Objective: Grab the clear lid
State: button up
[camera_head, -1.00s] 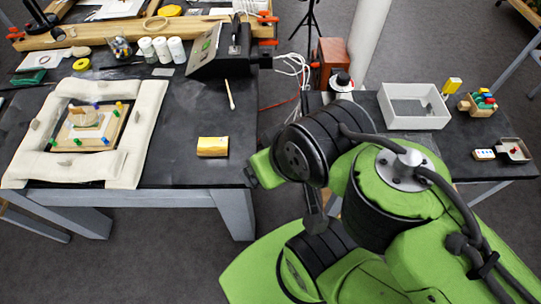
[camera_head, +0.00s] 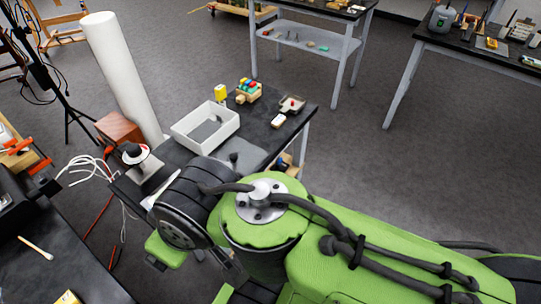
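A flat, greyish, see-through sheet (camera_head: 240,154) lies on the small dark table, just in front of the white box. It may be the clear lid, but I cannot tell for sure. My arm covers the table's near part, close to the sheet's near side. My arm fills the lower middle and right of the view. My gripper's fingers do not show, so I cannot see whether they are open or shut.
The open white box (camera_head: 206,128) stands on the small dark table (camera_head: 262,128). A toy with colored blocks (camera_head: 248,91), a yellow block (camera_head: 220,93) and a small tray (camera_head: 291,104) stand behind. A white column (camera_head: 122,75) is at left. Open floor lies right.

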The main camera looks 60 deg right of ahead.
aim_at(245, 157)
jog(key=k+l+z, duration=0.1)
jog(key=z, duration=0.35)
jog(key=l+z, duration=0.1)
jog(key=z, duration=0.3)
jog(key=k+l+z, duration=0.1)
jog(key=z, duration=0.35)
jog(key=l+u, duration=0.1)
jog(key=u, duration=0.3)
jog(key=l+u, duration=0.1)
jog(key=u, duration=0.3)
jog(key=l+u, duration=0.1)
jog(key=u, duration=0.3)
jog(key=l+u, duration=0.15)
jog(key=u, duration=0.7)
jog(key=l, duration=0.05)
